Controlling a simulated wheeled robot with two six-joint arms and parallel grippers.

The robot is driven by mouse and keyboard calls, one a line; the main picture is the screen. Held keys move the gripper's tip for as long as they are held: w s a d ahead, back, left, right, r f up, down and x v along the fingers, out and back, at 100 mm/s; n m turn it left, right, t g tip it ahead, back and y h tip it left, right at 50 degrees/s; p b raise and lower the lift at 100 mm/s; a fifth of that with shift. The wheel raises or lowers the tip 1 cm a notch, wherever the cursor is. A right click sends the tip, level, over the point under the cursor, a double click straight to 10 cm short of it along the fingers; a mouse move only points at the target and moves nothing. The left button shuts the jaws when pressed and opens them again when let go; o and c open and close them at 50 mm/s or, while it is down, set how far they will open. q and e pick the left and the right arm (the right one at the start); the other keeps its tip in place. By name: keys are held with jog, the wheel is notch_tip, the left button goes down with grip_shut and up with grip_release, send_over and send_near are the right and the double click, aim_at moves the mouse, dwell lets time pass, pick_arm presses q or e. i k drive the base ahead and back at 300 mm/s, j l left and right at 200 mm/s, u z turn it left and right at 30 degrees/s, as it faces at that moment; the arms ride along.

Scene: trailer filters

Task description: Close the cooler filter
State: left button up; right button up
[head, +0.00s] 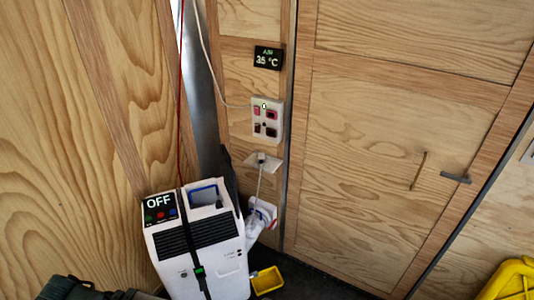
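The white cooler (226,275) stands on the floor against the wall at lower left centre, with an "OFF" display (159,202) on its top left. A blue-rimmed opening (204,194) is in its top right, with something dark at its edge. A dark slatted grille (212,232) crosses its upper front. A black strap (194,245) with a green-lit buckle runs down over the front. I cannot tell which part is the filter or whether it is open. Neither of my grippers is in view.
A wall socket panel (266,121) is above, under a "35 °C" display (268,58). A yellow tray (267,280) and a white container (260,219) are right of the cooler. A yellow object (511,280) is cut off at lower right, a dark bundle (78,289) at lower left.

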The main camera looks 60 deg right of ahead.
aim_at(229, 176)
jog(key=z, duration=1.7)
